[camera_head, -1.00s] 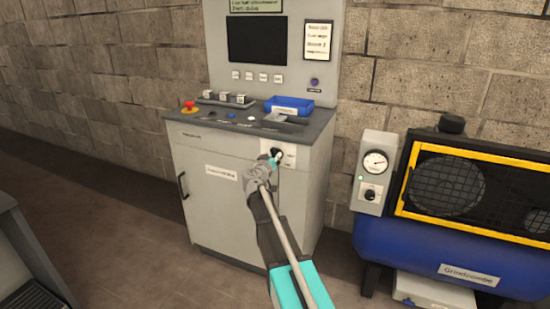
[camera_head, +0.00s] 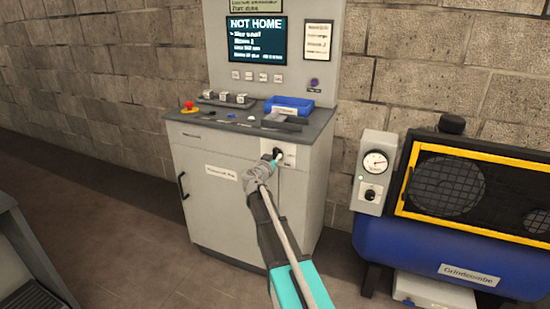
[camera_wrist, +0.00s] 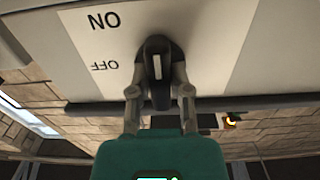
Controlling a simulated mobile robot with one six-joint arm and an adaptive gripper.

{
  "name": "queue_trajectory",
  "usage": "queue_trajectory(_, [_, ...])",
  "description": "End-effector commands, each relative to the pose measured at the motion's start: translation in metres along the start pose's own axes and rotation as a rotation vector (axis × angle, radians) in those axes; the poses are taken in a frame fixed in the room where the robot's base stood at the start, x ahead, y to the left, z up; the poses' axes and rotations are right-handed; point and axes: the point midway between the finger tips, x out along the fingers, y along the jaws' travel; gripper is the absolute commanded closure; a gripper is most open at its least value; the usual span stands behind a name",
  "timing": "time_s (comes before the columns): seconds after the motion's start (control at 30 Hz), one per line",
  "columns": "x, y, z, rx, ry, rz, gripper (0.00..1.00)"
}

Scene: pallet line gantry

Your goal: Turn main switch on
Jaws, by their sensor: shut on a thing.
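The main switch is a black rotary knob on a white plate (camera_head: 289,161) at the upper right of the grey cabinet's front. In the wrist view the knob (camera_wrist: 155,73) stands lengthwise up the picture, with a pale mark on it. The plate shows upside-down ON and OFF labels on the left. My gripper (camera_wrist: 158,92) is shut on the knob, one finger on each side. In the head view my gripper (camera_head: 272,164) reaches the knob from below and partly hides the plate. The screen (camera_head: 257,40) above is lit and reads "NOT HOME".
The grey cabinet (camera_head: 215,205) carries a red stop button (camera_head: 189,106) and a blue tray (camera_head: 289,103) on top. A blue compressor (camera_head: 400,245) with a gauge box (camera_head: 375,172) stands to the right. The floor (camera_head: 140,235) at front left is bare.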

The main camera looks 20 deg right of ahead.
Motion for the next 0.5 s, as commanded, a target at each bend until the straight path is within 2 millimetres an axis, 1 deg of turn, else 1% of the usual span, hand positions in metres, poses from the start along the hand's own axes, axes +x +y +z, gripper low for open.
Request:
queue_trajectory(0.1, [0.0003, -0.0002, 0.0001, 0.002, -0.001, 0.0, 1.0])
queue_trajectory(0.13, [0.0003, -0.0002, 0.0001, 0.002, -0.001, 0.0, 0.71])
queue_trajectory(0.3, [0.0003, -0.0001, 0.0001, 0.001, -0.001, 0.0, 0.4])
queue_trajectory(0.5, [0.0002, -0.0001, 0.0, 0.0, 0.0, 0.0, 0.4])
